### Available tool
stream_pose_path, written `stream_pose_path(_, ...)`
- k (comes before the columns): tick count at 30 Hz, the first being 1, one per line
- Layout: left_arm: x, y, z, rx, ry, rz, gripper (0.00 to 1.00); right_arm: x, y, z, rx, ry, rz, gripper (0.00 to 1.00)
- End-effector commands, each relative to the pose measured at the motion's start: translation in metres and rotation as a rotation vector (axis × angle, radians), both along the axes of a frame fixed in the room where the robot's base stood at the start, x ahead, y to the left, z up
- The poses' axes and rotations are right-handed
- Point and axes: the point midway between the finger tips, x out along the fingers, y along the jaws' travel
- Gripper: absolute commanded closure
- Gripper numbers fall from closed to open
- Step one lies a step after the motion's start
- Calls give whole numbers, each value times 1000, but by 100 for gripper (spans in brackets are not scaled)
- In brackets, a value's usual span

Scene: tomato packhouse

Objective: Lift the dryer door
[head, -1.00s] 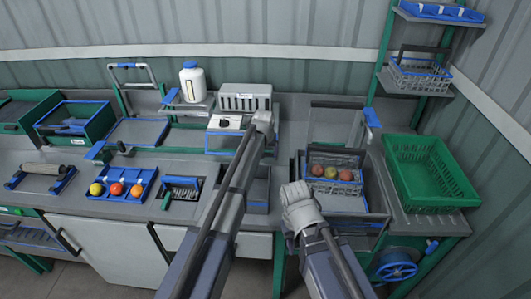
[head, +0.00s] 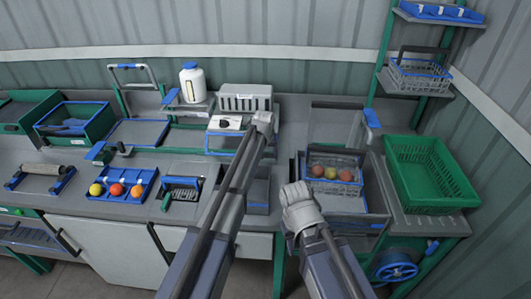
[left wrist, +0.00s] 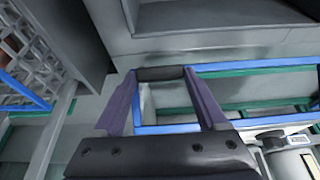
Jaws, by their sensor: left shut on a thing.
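The dryer (head: 226,123) is a light box with a dial panel on top, at the back middle of the bench in the head view. Its blue-framed door (head: 222,151) is at the front, partly hidden by my left arm. My left gripper (head: 263,120) is at the door's right side. In the left wrist view, my left gripper (left wrist: 160,80) is shut on a dark handle bar (left wrist: 160,73) between its fingertips, beside the blue door frame (left wrist: 240,123). My right gripper (head: 298,205) hangs low at the bench's front, beside a basket; its fingers are not clear.
A vented grey box (head: 245,97) stands behind the dryer, and a white bottle (head: 191,82) to its left. A wire basket with tomatoes (head: 336,187) and a green crate (head: 400,188) are at the right. A blue tray with several tomatoes (head: 124,192) is at the left.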

Motion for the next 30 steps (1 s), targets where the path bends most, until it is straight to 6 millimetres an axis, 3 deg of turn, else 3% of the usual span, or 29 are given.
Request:
stream_pose_path(17,0,0,3,0,29,0,100,0,0,5,0,0,0,61)
stream_pose_path(30,-2,0,23,0,253,0,100,0,0,37,0,0,1,61)
